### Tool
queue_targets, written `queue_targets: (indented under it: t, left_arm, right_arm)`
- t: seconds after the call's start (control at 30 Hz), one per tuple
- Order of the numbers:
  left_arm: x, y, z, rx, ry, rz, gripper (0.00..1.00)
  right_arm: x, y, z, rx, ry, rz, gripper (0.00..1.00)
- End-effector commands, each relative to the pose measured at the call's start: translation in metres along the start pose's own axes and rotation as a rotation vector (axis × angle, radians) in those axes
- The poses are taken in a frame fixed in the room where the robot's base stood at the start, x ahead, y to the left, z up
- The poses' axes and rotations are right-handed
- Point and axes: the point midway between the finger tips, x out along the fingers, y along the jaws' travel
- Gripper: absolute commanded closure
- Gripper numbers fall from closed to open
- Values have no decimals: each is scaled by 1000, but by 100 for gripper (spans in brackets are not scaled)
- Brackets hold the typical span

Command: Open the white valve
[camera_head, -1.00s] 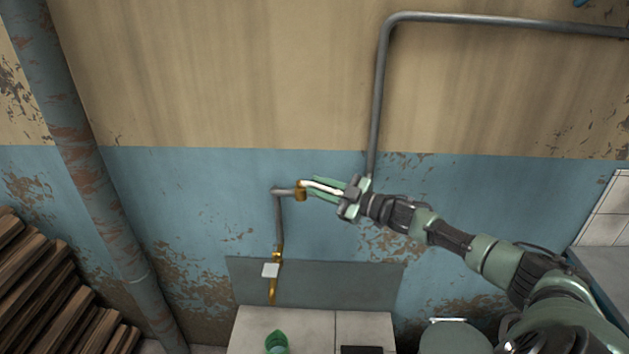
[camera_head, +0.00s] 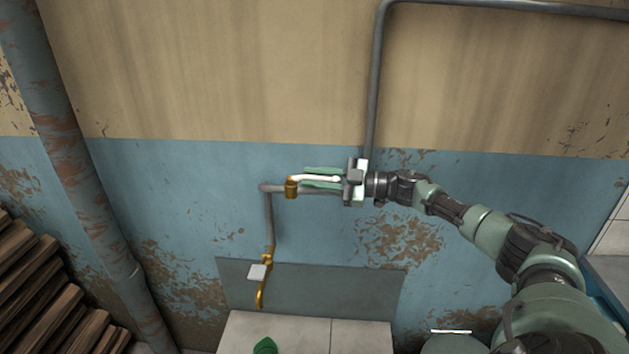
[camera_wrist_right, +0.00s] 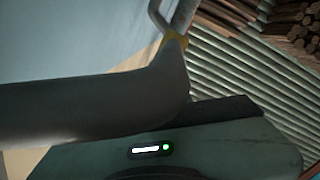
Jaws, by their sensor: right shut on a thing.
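The white valve handle (camera_head: 316,179) reaches right from a brass valve body (camera_head: 291,188) on the thin grey wall pipe (camera_head: 268,215). My right gripper (camera_head: 322,177) comes in from the right and is shut on the white handle, with one green finger above it and one below. In the right wrist view a large dark grey bent shape (camera_wrist_right: 100,105) lies close over the green gripper surface (camera_wrist_right: 220,150). I cannot tell there which part of the pipe or valve it is. My left gripper is not in view.
Below on the pipe is a brass tap (camera_head: 261,290) with a pale square plate (camera_head: 257,272). A green object (camera_head: 265,346) sits on the tiled counter (camera_head: 300,330). Stacked wood (camera_head: 35,290) and a thick rusty pipe (camera_head: 75,170) stand at left. The wall around the valve is clear.

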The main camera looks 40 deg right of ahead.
Motion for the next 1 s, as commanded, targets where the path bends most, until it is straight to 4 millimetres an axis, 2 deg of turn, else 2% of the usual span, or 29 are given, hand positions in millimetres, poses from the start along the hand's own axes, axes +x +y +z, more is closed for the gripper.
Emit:
queue_targets:
  t: [0.17,0.2,0.23,0.53,0.63,1.0]
  left_arm:
    - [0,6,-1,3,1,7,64]
    - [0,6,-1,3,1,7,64]
    - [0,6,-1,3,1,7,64]
    - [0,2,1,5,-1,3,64]
    - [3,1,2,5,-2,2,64]
    - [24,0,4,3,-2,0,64]
  right_arm:
    - [1,-3,0,3,4,-5,100]
    - [1,-3,0,3,4,-5,72]
    - [1,-3,0,3,4,-5,65]
    - [0,-2,0,1,2,-2,65]
    - [-6,-2,2,2,-1,-2,65]
    - [-64,-4,4,3,-2,-5,65]
